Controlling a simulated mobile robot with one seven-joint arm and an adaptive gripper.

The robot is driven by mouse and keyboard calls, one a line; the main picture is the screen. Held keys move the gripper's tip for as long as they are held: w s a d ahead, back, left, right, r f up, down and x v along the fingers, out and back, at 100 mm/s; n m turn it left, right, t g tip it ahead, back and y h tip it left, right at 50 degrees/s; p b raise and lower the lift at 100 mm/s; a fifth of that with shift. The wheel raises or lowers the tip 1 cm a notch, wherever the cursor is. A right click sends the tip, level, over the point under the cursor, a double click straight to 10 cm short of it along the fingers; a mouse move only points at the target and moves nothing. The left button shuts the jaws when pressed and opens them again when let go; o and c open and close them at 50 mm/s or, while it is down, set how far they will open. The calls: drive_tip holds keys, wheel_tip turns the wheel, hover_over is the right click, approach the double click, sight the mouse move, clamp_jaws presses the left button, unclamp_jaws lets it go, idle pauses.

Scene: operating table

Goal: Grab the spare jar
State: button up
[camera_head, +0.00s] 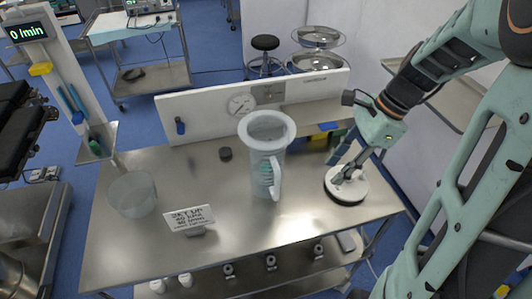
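I cannot tell for sure which container is the spare jar. A translucent open jar (133,196) stands upright on the left part of the steel table. A taller pale jug-like jar (266,150) with a wide rim and a front handle stands upright at the table's middle, with something teal inside. My gripper (347,172) points down at the right side, over a round white disc (346,192) with a grey centre part. The fingers overlap that centre part, so I cannot tell whether they grip it. My gripper is apart from both jars.
The steel table (235,235) carries a lettered sign (190,220) in front and a small dark puck (226,154). A white panel with a gauge (241,105) stands along the back. Small items, including white cups (185,280), sit on the lower shelf. The table's front middle is clear.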

approach(279, 182)
wheel_tip(279, 182, down, 6)
drive_tip(key=a+f, duration=0.1)
drive_tip(key=f, duration=0.1)
drive_tip(key=a+f, duration=0.2)
drive_tip(key=shift+w+a+f+p, duration=0.25)
drive_tip(key=shift+a+f+p, duration=0.05)
clamp_jaws()
